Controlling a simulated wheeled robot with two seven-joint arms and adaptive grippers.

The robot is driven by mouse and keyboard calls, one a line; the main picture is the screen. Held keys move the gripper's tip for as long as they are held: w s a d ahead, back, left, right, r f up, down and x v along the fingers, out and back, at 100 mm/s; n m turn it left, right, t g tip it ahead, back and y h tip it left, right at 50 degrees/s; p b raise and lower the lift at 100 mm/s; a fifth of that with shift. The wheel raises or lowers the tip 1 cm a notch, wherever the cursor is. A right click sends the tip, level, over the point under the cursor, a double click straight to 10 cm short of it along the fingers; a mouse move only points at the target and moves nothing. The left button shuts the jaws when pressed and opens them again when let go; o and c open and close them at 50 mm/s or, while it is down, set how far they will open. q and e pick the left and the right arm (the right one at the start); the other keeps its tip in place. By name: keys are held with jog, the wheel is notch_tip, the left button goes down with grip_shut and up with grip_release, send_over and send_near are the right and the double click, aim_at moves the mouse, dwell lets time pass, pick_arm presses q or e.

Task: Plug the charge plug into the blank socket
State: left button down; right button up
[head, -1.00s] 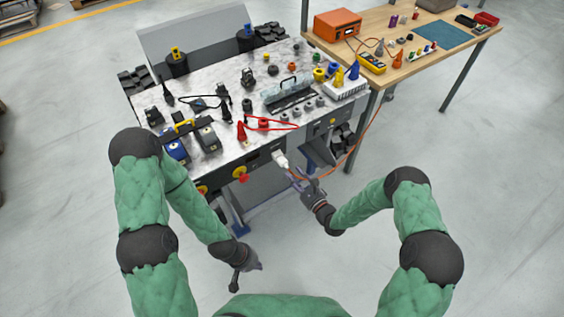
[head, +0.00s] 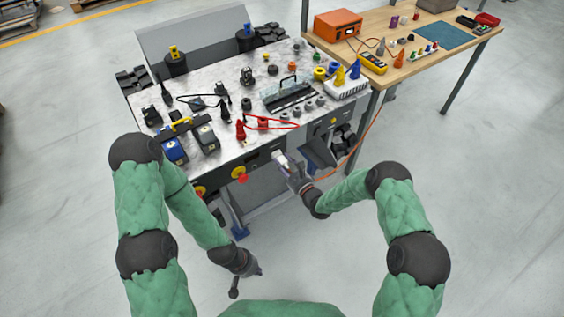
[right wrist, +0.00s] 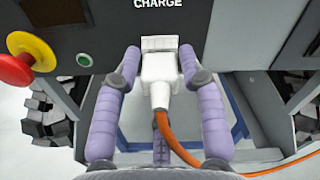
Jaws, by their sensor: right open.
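The white charge plug (right wrist: 160,75) sits at the front panel of the cart, right under the word CHARGE, with its orange cable (right wrist: 172,142) trailing down and right. I cannot tell how deep it is seated, and I cannot make out a blank socket. My right gripper (right wrist: 160,54) is open, with one finger on each side of the plug and visible gaps between. In the head view my right gripper (head: 284,165) is at the panel and mostly covers the plug. My left gripper (head: 250,274) hangs low in front of the cart, away from it; its jaws are unclear.
A red emergency button (right wrist: 27,62) on a yellow base is left of the plug. The cart top (head: 232,162) holds many tools, jacks and red leads. A wooden bench (head: 410,50) stands at the back right. The floor in front is clear.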

aim_at(288, 168)
grip_shut()
jog(key=shift+s+f, duration=0.1)
jog(key=shift+s+d+f, duration=0.1)
jog(key=shift+s+d+f, duration=0.2)
jog(key=shift+s+d, duration=0.15)
jog(key=shift+s, duration=0.3)
jog(key=shift+s+d+r+p, duration=0.3)
jog(key=shift+d+p, duration=0.05)
jog(key=shift+d, duration=0.05)
jog(key=shift+p+v, duration=0.3)
jog(key=shift+v, duration=1.45)
